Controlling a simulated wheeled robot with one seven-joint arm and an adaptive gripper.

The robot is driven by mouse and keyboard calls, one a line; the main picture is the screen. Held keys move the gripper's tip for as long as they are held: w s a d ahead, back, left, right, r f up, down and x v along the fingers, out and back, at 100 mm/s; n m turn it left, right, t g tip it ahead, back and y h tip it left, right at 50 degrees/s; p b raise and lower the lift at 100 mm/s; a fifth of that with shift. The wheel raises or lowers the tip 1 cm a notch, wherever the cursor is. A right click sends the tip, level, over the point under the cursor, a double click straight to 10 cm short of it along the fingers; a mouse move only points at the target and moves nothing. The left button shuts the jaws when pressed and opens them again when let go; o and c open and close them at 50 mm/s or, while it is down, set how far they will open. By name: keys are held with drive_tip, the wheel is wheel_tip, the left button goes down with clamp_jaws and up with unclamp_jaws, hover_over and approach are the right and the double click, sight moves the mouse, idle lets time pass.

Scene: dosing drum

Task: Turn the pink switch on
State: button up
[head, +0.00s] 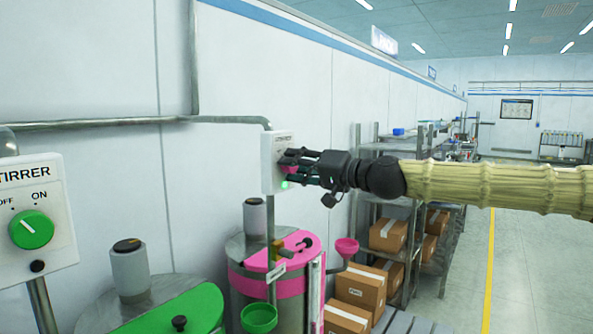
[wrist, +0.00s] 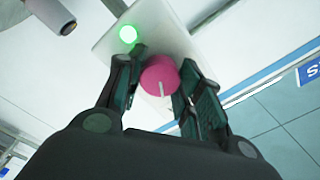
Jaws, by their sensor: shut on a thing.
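The pink switch (wrist: 160,76) is a round knob with a pale pointer line, mounted on a white box on the wall (head: 271,166). In the wrist view my gripper (wrist: 161,88) has one finger on each side of the knob and is shut on it. A green light (wrist: 128,34) glows on the same box, and it also shows in the head view (head: 284,185). In the head view my gripper (head: 290,168) covers most of the knob, and the box's label is too small to read.
A second white box marked STIRRER (head: 40,205) with a green knob (head: 31,229) stands at the left. Below are a drum with a pink lid (head: 270,252) and one with a green lid (head: 180,308). Shelves with cardboard boxes (head: 360,287) stand behind. The floor at the right is clear.

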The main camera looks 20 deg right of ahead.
idle(0.4)
drive_tip(key=o, duration=1)
drive_tip(key=shift+o, duration=0.2)
drive_tip(key=v, duration=0.7)
drive_tip(key=shift+d, duration=0.25)
drive_tip(key=shift+s, duration=0.1)
